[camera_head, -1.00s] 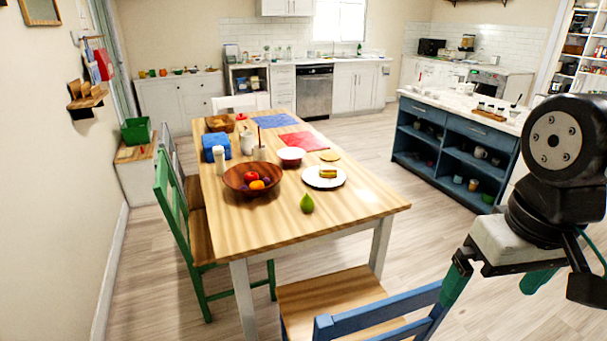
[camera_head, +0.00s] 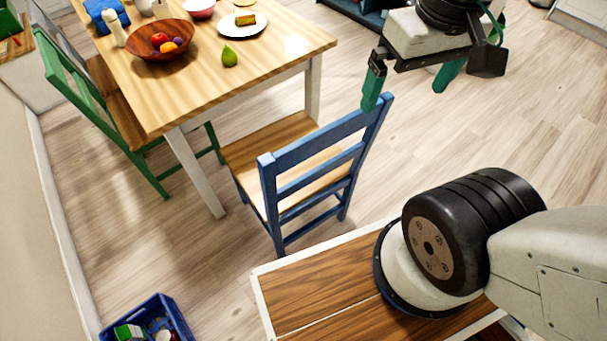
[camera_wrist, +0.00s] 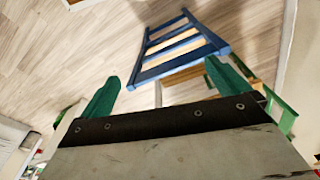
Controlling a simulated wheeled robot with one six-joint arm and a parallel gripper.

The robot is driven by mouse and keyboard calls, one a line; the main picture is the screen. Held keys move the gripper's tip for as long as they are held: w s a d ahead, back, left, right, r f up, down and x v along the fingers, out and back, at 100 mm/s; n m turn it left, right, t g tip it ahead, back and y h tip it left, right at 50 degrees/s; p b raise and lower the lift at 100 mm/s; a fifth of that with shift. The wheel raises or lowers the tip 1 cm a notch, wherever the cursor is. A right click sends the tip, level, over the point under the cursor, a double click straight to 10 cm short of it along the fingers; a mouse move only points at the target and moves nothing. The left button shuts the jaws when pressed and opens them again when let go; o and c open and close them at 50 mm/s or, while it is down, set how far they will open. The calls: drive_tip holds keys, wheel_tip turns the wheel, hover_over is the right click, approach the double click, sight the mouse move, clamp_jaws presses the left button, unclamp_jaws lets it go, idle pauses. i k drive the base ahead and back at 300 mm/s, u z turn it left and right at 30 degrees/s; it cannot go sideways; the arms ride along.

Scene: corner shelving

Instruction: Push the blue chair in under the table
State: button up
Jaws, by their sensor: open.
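The blue chair (camera_head: 318,158) stands at the near end of the wooden table (camera_head: 237,62), its slatted back toward me. Its wooden seat reaches partly under the table's near edge. My gripper (camera_head: 410,88) is open and empty, with green fingers, above and just right of the chair back. In the head view one finger overlaps the right top of the chair back; I cannot tell whether they touch. In the wrist view the chair back (camera_wrist: 182,45) shows beyond and between the open fingers (camera_wrist: 160,88).
A green chair (camera_head: 92,100) stands at the table's left side. A blue crate (camera_head: 172,318) with items lies on the floor at lower left. A fruit bowl (camera_head: 150,47), plate and pear are on the table. The floor right of the chair is clear.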

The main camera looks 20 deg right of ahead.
sight(277, 167)
drive_tip(key=z, duration=2.1)
drive_tip(key=i, duration=2.7)
drive_tip(key=u, duration=3.45)
